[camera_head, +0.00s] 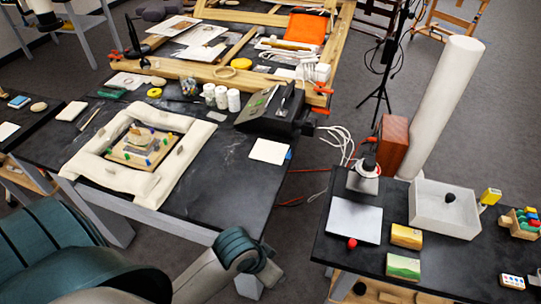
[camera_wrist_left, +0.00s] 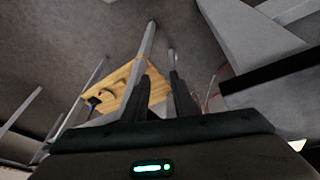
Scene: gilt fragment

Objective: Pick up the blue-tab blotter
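The blotter is a flat white square (camera_head: 268,151) with a small blue tab (camera_head: 289,154) at its right edge. It lies on the dark table near the right edge, in front of a dark box-shaped device. My left arm comes in from the lower left of the head view, in front of this table, and its gripper cannot be made out there. In the left wrist view, my left gripper (camera_wrist_left: 159,82) shows two dark fingers apart with nothing between them. The blotter cannot be made out in that view. My right gripper is not in view.
A padded cream frame (camera_head: 75,165) around a small ornament fills the table's left part. White jars (camera_head: 234,99) and the dark device (camera_head: 272,112) stand behind the blotter. Bare tabletop (camera_head: 215,185) lies left of it. A second table (camera_head: 300,245) with a tray stands right.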

